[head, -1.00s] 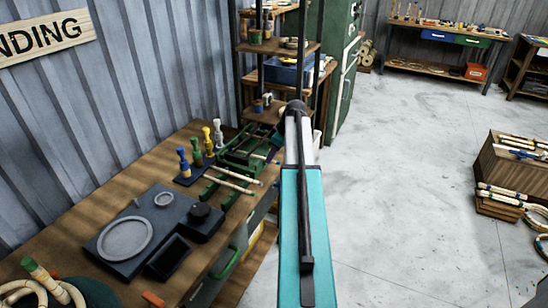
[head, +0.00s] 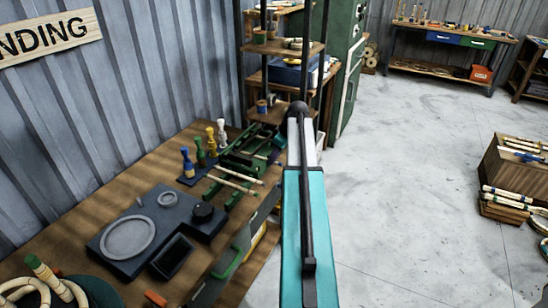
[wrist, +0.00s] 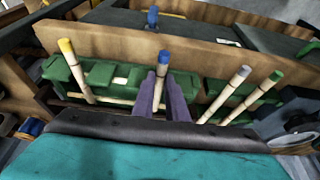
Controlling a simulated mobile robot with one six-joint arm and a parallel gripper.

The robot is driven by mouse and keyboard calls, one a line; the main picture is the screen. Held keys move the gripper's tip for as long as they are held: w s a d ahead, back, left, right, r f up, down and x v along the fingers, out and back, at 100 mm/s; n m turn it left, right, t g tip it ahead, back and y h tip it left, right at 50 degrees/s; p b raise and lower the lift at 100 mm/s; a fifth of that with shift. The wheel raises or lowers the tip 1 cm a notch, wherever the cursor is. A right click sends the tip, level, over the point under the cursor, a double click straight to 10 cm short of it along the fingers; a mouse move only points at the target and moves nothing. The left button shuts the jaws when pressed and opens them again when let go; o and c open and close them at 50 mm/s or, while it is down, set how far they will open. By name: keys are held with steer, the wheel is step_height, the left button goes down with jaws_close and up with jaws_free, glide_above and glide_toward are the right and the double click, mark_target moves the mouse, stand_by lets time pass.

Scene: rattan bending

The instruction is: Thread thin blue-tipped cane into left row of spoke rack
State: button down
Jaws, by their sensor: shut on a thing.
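My gripper (wrist: 162,92) shows as two purple fingers shut on the thin blue-tipped cane (wrist: 162,74) in the wrist view. The cane's blue end points up in that picture, and its lower end is hidden between the fingers. The green spoke rack (wrist: 105,76) lies behind the fingers. It also shows in the head view (head: 237,164), on the wooden bench beside my arm. In the wrist view, a yellow-tipped cane (wrist: 75,70) is at the rack's left. A pale-tipped cane (wrist: 225,93) and a green-tipped cane (wrist: 251,98) are at its right. I cannot tell whether the held cane touches the rack.
A dark block with a round plate (head: 129,237) occupies the near bench (head: 115,188). Several coloured-handled pegs (head: 199,153) stand left of the rack. A shelf (head: 283,48) and green cabinet (head: 346,85) stand behind.

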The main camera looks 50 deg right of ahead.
stand_by(0.3)
steer(key=c, duration=1.7)
jaws_free()
steer(key=shift+r, duration=0.1)
steer(key=shift+b+v, duration=1.3)
steer(key=shift+v, duration=5.5)
